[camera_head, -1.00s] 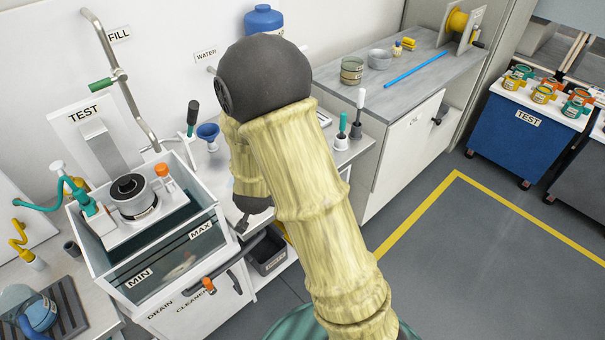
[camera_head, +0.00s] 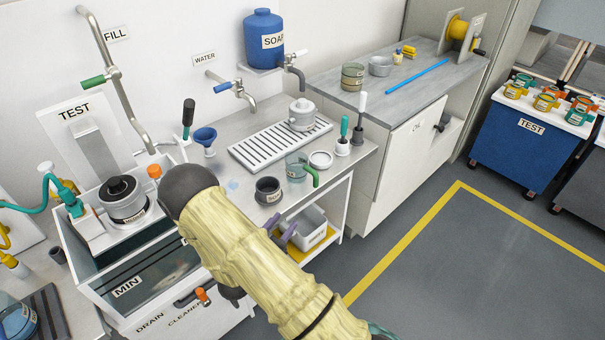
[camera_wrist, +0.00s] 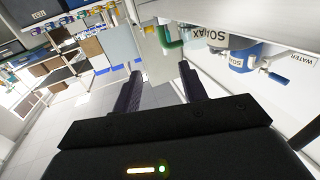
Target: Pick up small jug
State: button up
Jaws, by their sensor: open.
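A small clear jug with a green handle (camera_head: 296,166) stands on the metal worktop, in front of the slatted drain tray. In the wrist view a green handle (camera_wrist: 168,40) shows ahead of and above the fingertips; the jug body is hard to make out there. My gripper (camera_head: 281,234) shows in part as dark purple fingers at the worktop's front edge, below and apart from the jug. In the wrist view the two fingers of my gripper (camera_wrist: 159,70) are spread with nothing between them.
A dark cup (camera_head: 268,190) and a white round dish (camera_head: 320,159) flank the jug. A lidded metal pot (camera_head: 302,115) stands on the drain tray (camera_head: 262,148). A blue soap tank (camera_head: 263,38) is behind. A white bin (camera_head: 307,232) sits on the shelf below.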

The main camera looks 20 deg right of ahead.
jog(key=p, duration=0.2)
send_near(315, 182)
jog(key=x, duration=0.3)
jog(key=shift+d+f, duration=0.25)
jog(key=shift+f, duration=0.05)
jog(key=x, duration=0.2)
jog(key=p+x, duration=0.1)
jog(key=x, duration=0.1)
jog(key=shift+w+r, duration=0.2)
jog(key=shift+w, duration=0.25)
jog(key=shift+w+d, duration=0.15)
jog(key=shift+d, duration=0.2)
jog(key=shift+a, duration=0.1)
grip_shut()
